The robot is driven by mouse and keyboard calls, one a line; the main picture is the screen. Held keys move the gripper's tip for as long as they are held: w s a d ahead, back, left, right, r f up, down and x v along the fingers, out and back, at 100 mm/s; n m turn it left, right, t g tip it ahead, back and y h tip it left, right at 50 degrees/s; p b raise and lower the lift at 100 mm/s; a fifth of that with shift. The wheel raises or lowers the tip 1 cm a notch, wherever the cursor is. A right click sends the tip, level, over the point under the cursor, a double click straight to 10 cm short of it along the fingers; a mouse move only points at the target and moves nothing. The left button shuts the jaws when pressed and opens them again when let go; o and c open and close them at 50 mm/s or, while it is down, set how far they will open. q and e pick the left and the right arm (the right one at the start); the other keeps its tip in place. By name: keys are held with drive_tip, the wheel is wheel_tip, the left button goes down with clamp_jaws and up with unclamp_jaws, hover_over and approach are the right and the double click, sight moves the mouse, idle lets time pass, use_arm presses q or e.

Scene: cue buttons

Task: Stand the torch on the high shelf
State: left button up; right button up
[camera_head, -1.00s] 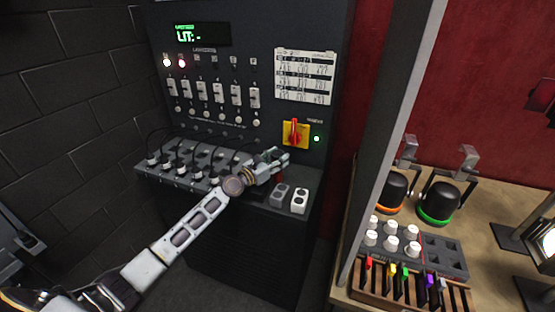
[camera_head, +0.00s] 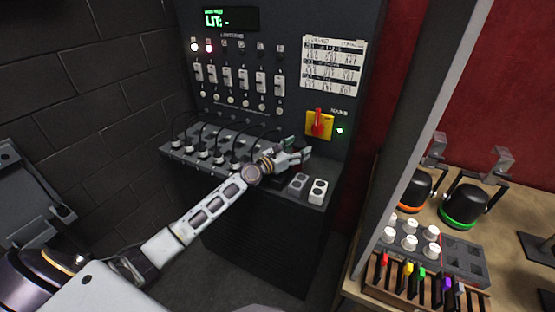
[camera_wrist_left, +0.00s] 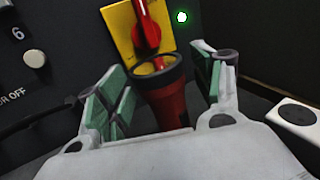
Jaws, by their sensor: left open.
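In the left wrist view a red torch (camera_wrist_left: 170,104) with a black-rimmed head shows between the fingers, lens end up, in front of the panel. My left gripper (camera_wrist_left: 163,80) is open, with green-padded fingers on either side of the torch; I cannot tell whether either touches it. In the head view the left gripper (camera_head: 298,155) is above the ledge of the dark panel, and the torch is mostly hidden by the hand there. I cannot make out a high shelf. My right gripper is not in view.
The dark panel (camera_head: 290,62) carries sliders, a red rotary switch (camera_head: 319,123) on a yellow plate and a row of plugs with cables. A grey and a white block (camera_head: 318,190) sit on its ledge. At right, behind a grey post, a wooden bench (camera_head: 505,255) holds lamps and trays.

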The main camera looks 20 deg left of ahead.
use_arm(q)
drive_tip(key=shift+b+v, duration=0.55)
drive_tip(key=shift+v, duration=5.1)
